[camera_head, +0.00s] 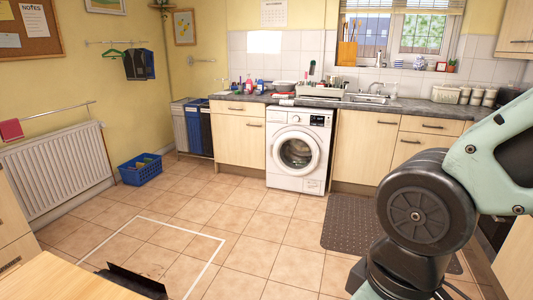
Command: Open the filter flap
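The white washing machine (299,118) stands under the worktop at the back. Its round door (296,152) looks shut. A small panel at the machine's lower right corner (314,186) looks like the filter flap; it seems to lie flush with the front, though it is too small to be certain. My arm fills the right side of the view, far nearer than the machine. My gripper is outside the view, so I cannot see its fingers or whether it holds anything.
A dark mat (350,226) lies right of the machine. A blue basket (140,169) stands by the radiator (55,172). Several bins (192,127) stand left of the cabinets. A wooden surface (60,280) is at the near left. The tiled floor (240,215) before the machine is clear.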

